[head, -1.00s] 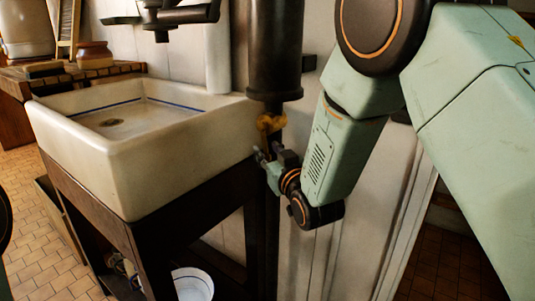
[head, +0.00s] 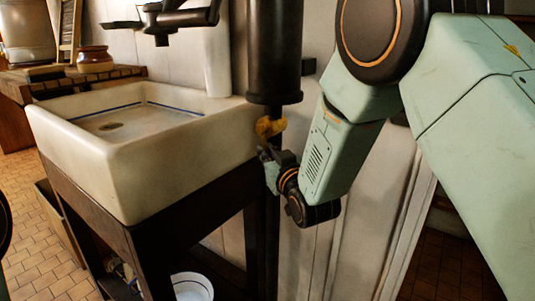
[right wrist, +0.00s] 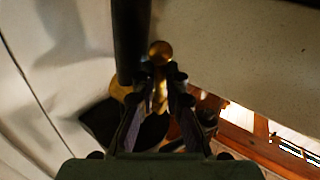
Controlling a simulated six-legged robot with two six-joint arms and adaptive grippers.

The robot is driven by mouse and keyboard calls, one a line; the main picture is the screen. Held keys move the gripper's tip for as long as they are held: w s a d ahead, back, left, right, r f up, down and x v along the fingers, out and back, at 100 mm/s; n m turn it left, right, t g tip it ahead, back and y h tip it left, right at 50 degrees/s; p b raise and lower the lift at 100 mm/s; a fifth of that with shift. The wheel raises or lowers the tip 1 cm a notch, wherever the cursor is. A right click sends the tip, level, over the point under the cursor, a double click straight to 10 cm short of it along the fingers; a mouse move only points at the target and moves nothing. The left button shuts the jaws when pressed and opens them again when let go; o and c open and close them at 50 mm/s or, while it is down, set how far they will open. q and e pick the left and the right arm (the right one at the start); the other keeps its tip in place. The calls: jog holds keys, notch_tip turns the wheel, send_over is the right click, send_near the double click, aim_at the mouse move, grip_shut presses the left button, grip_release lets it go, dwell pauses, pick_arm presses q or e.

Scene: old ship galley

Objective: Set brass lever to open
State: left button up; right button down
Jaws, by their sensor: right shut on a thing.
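The brass lever (head: 268,128) is on a dark vertical pipe, just under a dark cylinder and beside the sink's right corner. My right gripper (head: 267,156) reaches it from below and is shut on it. In the right wrist view, the brass lever (right wrist: 160,50) shows its round end at and just beyond the fingertips of my right gripper (right wrist: 161,74). Part of the lever is hidden between the fingers. My left gripper is not in view.
A white sink (head: 150,155) on a dark wooden stand is close to the left of the lever. The dark cylinder (head: 274,50) is directly above. A white bucket (head: 192,287) is on the floor below.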

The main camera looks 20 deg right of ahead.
dwell(0.6)
jog(key=shift+w+a+f+m+t+b, duration=0.25)
jog(key=shift+t+b, duration=0.25)
jog(key=shift+b, duration=0.35)
jog(key=shift+r, duration=0.15)
jog(key=c, duration=1.4)
grip_release()
jog(key=shift+d, duration=0.1)
